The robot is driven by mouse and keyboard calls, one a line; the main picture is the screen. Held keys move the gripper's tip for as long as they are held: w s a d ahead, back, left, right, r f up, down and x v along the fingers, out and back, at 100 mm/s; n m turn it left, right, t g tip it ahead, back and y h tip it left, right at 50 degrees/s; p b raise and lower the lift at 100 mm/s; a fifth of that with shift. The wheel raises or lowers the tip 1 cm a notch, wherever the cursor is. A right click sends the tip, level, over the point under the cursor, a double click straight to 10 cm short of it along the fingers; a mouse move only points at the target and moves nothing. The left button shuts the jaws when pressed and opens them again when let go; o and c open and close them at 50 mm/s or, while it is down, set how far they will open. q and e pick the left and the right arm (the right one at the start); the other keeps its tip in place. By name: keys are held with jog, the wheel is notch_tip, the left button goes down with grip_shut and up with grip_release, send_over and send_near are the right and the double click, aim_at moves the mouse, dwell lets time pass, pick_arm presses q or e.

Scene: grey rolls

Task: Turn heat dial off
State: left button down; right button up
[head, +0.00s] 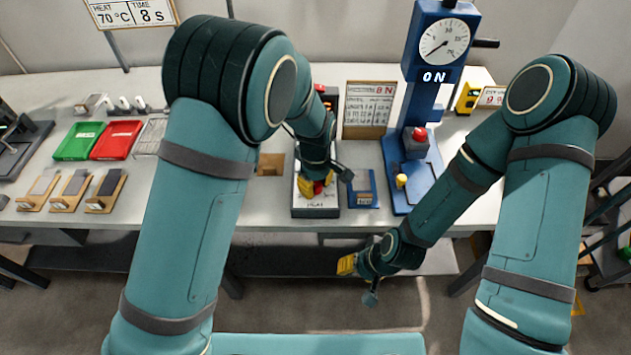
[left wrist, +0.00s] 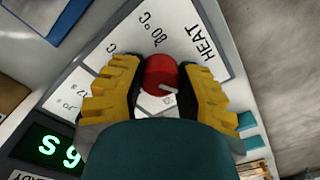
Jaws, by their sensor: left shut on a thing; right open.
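A short white mark on the dial points toward the lower right in the left wrist view. My left gripper (head: 316,186) is over this panel in the head view, its yellow fingers on both sides of the dial and shut on it. The left wrist view shows these fingers (left wrist: 160,88) too. My right gripper (head: 358,282) is open and empty, low in front of the table edge.
A green readout (left wrist: 48,150) is lit beside the panel. Green (head: 79,141) and red (head: 117,139) trays lie on the left. A sign (head: 130,13) reads HEAT 70 °C, TIME 8 S.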

aim_at(316, 184)
pick_arm(q)
jog(key=shift+s+f+n, duration=0.15)
jog(key=shift+n, duration=0.15)
jog(key=c, duration=0.6)
grip_release()
jog(key=shift+o, duration=0.2)
jog(key=shift+r, duration=0.25)
jog(key=shift+r, duration=0.3)
notch_tip(316, 184, up, 11)
